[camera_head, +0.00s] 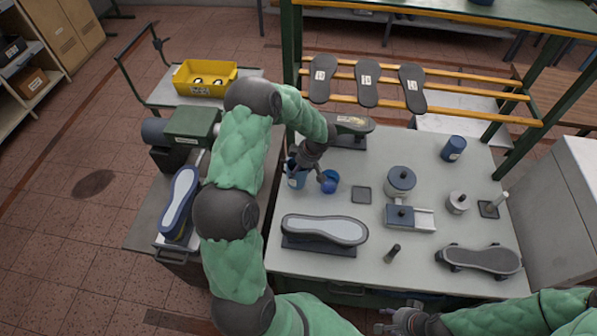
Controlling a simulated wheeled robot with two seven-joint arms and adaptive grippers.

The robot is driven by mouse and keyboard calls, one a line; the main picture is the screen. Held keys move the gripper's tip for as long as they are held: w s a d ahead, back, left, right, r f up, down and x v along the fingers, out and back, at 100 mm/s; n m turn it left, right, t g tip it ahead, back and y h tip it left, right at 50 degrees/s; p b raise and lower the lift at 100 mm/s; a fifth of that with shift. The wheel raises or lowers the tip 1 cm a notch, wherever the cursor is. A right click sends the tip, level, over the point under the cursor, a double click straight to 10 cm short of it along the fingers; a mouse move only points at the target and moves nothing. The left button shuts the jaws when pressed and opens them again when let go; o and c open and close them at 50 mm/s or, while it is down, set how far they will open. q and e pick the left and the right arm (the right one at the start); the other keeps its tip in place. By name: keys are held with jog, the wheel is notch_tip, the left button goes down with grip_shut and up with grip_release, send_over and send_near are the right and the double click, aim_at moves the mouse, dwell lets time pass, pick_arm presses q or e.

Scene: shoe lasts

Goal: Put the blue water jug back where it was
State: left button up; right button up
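A blue container with a pale label (296,179), which looks like the jug, stands on the grey table's left side. A smaller blue round vessel (329,184) is just right of it. My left gripper (309,174) reaches down over them with its fingers spread, one by each blue thing. Whether either finger touches is hard to tell, and the fingers partly hide both. Another blue labelled container (454,149) stands upright at the table's back right. My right gripper (384,321) is low at the table's front edge, its fingertips apart and empty.
A shoe sole on a dark block (325,231) lies in front of the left gripper. A rack with hanging soles (367,84) borders the back.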

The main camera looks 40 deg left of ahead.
pick_arm(q)
notch_tip(320, 180, down, 3)
jog(key=shift+r, duration=0.15)
jog(key=o, duration=1.3)
jog(key=p+v, duration=0.1)
jog(key=v, duration=1.1)
jog(key=shift+r+p, duration=0.1)
jog(key=shift+p, duration=0.25)
